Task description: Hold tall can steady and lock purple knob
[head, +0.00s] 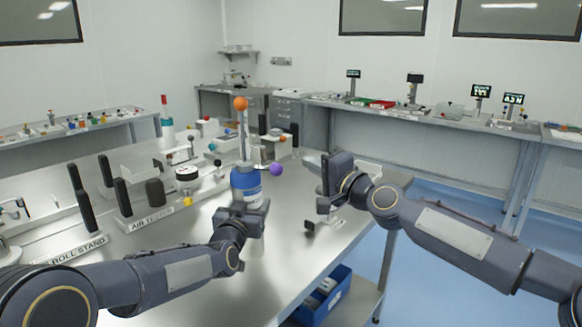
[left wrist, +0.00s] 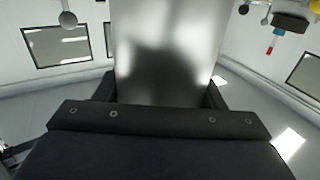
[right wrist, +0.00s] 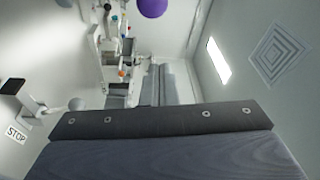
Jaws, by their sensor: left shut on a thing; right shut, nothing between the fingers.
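The tall can (head: 246,185) stands upright near the table's front edge, with a blue band and a pale lower part. My left gripper (head: 244,214) is shut on it; a smooth grey-white surface of the can (left wrist: 165,45) fills the space between its fingers in the left wrist view. The purple knob (head: 276,169) is just right of the can's upper part. It also shows at the top edge of the right wrist view (right wrist: 153,7). My right gripper (head: 328,182) is shut and empty, right of the knob and apart from it.
An orange ball (head: 240,103) tops a rod above the can. The air tester (head: 152,215) and roll stand labels, dark posts and small fixtures crowd the table's left and back. A blue bin (head: 322,298) sits on the lower shelf. Open floor lies to the right.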

